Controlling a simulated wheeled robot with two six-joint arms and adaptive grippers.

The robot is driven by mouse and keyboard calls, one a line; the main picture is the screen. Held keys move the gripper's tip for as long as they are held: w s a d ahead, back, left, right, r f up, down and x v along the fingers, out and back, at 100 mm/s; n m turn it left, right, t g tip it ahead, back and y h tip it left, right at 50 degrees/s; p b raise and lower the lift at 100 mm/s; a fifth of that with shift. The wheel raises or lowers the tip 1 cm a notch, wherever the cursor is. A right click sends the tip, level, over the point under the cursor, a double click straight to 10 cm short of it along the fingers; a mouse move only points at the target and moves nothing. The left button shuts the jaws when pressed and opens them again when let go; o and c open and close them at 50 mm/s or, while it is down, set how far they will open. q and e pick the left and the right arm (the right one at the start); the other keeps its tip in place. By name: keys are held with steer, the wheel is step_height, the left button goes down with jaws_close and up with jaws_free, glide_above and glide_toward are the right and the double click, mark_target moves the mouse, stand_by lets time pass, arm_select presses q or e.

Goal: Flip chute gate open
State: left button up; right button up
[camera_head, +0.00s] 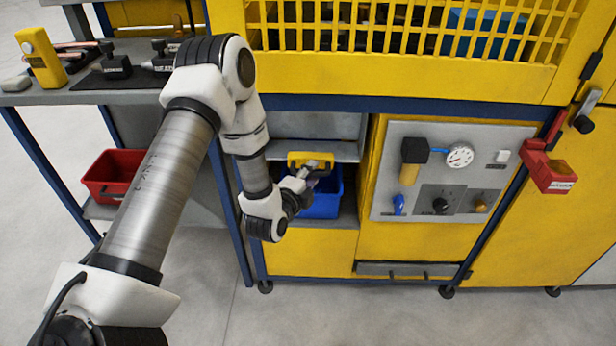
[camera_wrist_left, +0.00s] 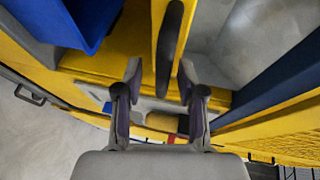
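The chute gate (camera_head: 299,157) is a small yellow panel above the blue bin (camera_head: 322,206), in the recess of the yellow machine. In the left wrist view the gate shows as a yellow edge (camera_wrist_left: 157,22) with a dark upright handle (camera_wrist_left: 171,45). My left gripper (camera_head: 312,176) is in front of the gate and hides part of it. In the left wrist view its two fingers (camera_wrist_left: 158,82) are spread, one on each side of the handle, with a clear gap on the left side. Contact on the right side cannot be told. My right gripper is out of view.
A grey panel with a gauge (camera_head: 459,157) and knobs is right of the recess. A grey shelf (camera_head: 320,151) lies behind the gate. A blue frame post (camera_head: 232,215) stands left. A red bin (camera_head: 115,173) sits under the left bench.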

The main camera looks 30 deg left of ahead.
arm_select(q)
steer(key=v, duration=1.2)
steer(key=s+d+f+n+g+h, duration=0.1)
steer(key=s+d+f+n+g, duration=0.15)
steer(key=s+f+g, duration=0.35)
steer(key=s+d+f+n+g+h, duration=0.15)
steer(key=s+d+f, duration=0.25)
steer(key=f, duration=0.4)
steer(key=s+d+f+n+g+h, duration=0.1)
steer(key=s+d+f+n+g, duration=0.1)
steer(key=s+d+f+g, duration=0.35)
steer(key=s+a+f+n+g, duration=0.25)
steer(key=s+n, duration=0.35)
steer(key=n, duration=0.4)
step_height(320, 180, up, 12)
steer(key=y+p, duration=0.1)
steer(key=p, duration=1.2)
steer(key=shift+r, duration=0.25)
